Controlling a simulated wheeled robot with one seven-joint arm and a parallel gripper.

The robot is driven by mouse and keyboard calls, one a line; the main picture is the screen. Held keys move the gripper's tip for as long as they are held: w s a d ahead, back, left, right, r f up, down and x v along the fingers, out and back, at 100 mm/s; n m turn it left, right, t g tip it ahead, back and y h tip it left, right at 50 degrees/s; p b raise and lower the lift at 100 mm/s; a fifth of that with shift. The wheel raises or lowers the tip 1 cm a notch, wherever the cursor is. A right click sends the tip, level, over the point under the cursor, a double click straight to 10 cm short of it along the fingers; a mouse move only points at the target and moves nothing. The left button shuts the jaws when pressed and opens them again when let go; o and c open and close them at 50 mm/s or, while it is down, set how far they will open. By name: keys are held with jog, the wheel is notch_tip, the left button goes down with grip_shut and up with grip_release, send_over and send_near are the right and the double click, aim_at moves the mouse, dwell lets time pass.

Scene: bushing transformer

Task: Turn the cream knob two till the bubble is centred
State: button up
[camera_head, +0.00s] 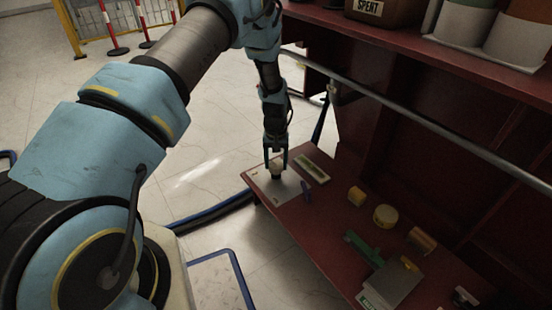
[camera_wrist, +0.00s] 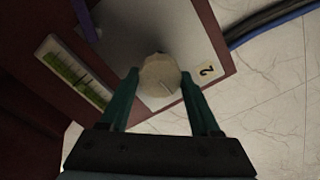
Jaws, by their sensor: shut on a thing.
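The cream knob two (camera_wrist: 158,75) is round with a line mark on its face, beside a label reading "2" (camera_wrist: 206,70) on a pale plate (camera_wrist: 190,35). My gripper (camera_wrist: 158,84) points down with one finger on each side of the knob and is shut on it. In the head view my gripper (camera_head: 276,170) is over the plate (camera_head: 261,184) at the shelf's far end, hiding much of the knob. The level vial (camera_wrist: 73,76) is a pale strip with a green window beside the plate; it also shows in the head view (camera_head: 312,167). The bubble is too unclear to place.
The red shelf (camera_head: 318,228) holds a blue-purple piece (camera_head: 305,190) close to the plate, a yellow block (camera_head: 356,196), a round yellow item (camera_head: 385,216) and a green-handled tool (camera_head: 363,248). A grey rail (camera_head: 420,122) crosses above. Open floor lies left.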

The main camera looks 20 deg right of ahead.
aim_at(276, 164)
jog(key=shift+m+p, duration=0.55)
jog(key=shift+m, duration=0.75)
jog(key=o, duration=1.4)
jog(key=shift+r, duration=0.1)
notch_tip(276, 164, up, 11)
jog(key=p, duration=0.3)
jog(key=shift+f, duration=0.2)
